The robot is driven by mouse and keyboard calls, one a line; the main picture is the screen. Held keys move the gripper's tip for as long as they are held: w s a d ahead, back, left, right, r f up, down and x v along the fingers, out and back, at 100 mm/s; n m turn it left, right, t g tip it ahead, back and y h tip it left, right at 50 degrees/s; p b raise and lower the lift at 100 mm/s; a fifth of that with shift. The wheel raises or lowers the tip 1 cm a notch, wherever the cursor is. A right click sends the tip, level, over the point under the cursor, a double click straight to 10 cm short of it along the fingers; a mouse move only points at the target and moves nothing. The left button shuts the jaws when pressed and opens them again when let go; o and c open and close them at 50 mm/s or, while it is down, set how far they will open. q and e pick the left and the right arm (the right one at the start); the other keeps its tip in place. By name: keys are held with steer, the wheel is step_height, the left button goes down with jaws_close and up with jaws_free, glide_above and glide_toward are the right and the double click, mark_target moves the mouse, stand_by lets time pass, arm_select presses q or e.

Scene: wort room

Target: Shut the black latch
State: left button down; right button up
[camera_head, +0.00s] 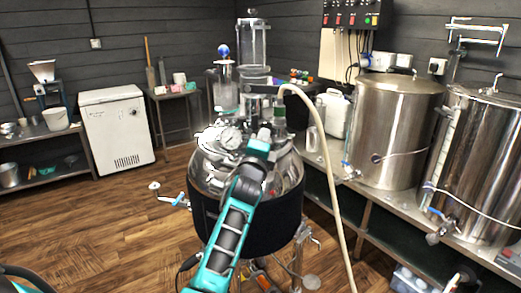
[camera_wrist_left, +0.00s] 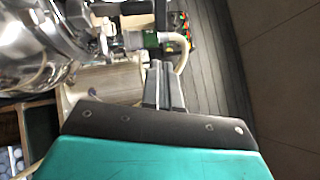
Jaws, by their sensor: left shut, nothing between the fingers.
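My left gripper (camera_head: 264,132) reaches over the lid of the steel vessel (camera_head: 291,172) in the head view. In the left wrist view its two fingers (camera_wrist_left: 164,68) are together and empty. Just beyond the fingertips there, a green fitting (camera_wrist_left: 151,41) joins the pale hose (camera_wrist_left: 184,55). A dark bar (camera_wrist_left: 176,38) lies beside this fitting. I cannot tell whether that bar is the black latch, or what position the latch is in. In the head view the green fitting (camera_head: 279,113) stands just behind the gripper, which partly blocks the lid. My right gripper is not in view.
The pale hose (camera_head: 325,160) arches from the fitting to the floor on the right. A pressure gauge (camera_head: 230,137) stands on the lid, left of my arm. Steel tanks (camera_head: 392,120) stand on the right-hand bench. The wooden floor (camera_head: 105,225) on the left is clear.

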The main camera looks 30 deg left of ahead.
arm_select(q)
steer(key=r+v, duration=0.1)
steer(key=v, duration=0.5)
steer(key=shift+s+d+r, duration=0.15)
steer(key=shift+s+d, duration=0.05)
steer(key=shift+s, duration=0.3)
steer(key=s+d+f+n+g+h, duration=0.1)
steer(key=s+d+f+n+h, duration=0.15)
steer(key=f, duration=0.45)
steer(key=s+d+f+n+g+h, duration=0.2)
steer(key=s+d+f, duration=0.2)
steer(key=f, duration=0.3)
steer(key=s+d+f+n+g+h, duration=0.1)
steer(key=s+d+f+n+h, duration=0.15)
steer(key=f, duration=0.45)
steer(key=s+d+f+n+g+h, duration=0.1)
steer(key=s+d+f+n+g, duration=0.1)
steer(key=s+f, duration=0.4)
steer(key=s+d+f+n+g+h, duration=0.1)
steer(key=s+d+f+n, duration=0.3)
steer(key=s, duration=0.6)
steer(key=shift+d+f+n+g, duration=0.4)
steer(key=shift+d+f+g, duration=0.3)
steer(key=shift+d+f, duration=0.4)
steer(key=shift+d+r, duration=0.1)
